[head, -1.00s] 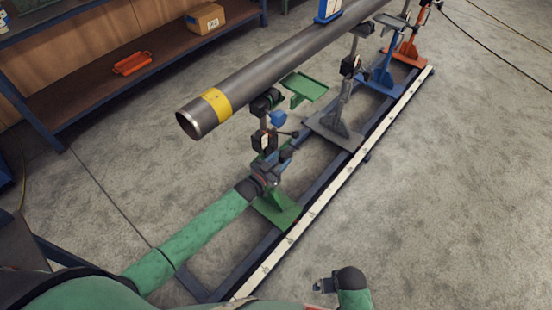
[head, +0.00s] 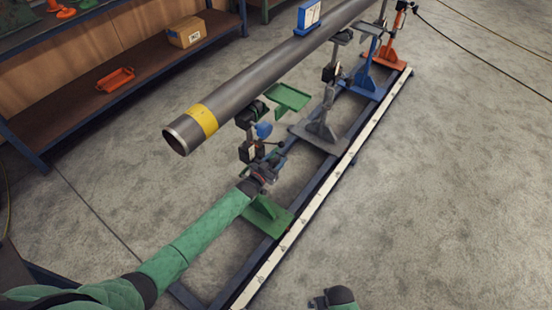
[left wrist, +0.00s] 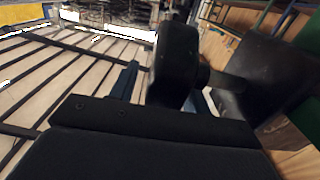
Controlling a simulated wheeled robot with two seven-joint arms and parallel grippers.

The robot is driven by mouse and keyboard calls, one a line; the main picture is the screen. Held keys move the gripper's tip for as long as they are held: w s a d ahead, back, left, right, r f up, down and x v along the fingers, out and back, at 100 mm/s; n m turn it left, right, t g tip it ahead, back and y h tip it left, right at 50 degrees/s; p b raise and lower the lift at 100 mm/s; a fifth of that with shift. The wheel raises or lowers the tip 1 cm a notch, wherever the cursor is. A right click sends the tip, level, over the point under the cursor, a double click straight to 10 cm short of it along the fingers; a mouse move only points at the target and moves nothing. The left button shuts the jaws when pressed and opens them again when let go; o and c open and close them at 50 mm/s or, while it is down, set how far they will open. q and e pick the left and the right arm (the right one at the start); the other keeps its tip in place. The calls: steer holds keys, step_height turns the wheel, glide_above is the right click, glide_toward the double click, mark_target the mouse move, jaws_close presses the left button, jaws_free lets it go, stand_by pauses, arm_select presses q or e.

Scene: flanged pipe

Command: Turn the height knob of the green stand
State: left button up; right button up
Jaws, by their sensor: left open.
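The green stand has a green foot plate (head: 268,216) on the frame and a green top plate (head: 288,97) beside the pipe. A blue round part (head: 263,130) and a dark block sit on its upper post. I cannot tell for sure which part is the height knob; my gripper and wrist hide some of the post. My left gripper (head: 267,168) is open at the middle of this stand; touching or apart cannot be told. In the left wrist view, a dark rounded part (left wrist: 175,65) stands close in front. My right arm's dark end (head: 335,297) shows at the bottom edge, its jaws unclear.
A long grey pipe (head: 240,95) with a yellow band runs above the stands. Grey (head: 320,135), blue (head: 368,78) and orange (head: 390,50) stands follow behind on the frame. A shelf (head: 65,115) is at the left. The floor on the right is clear.

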arm_select(q)
steer(key=c, duration=1)
arm_select(e)
steer(key=shift+s+f, duration=0.1)
steer(key=shift+f, duration=0.1)
steer(key=shift+s+d+f, duration=0.1)
steer(key=shift+s+f, duration=0.05)
steer(key=shift+f, duration=0.1)
arm_select(q)
steer(key=shift+p, duration=0.3)
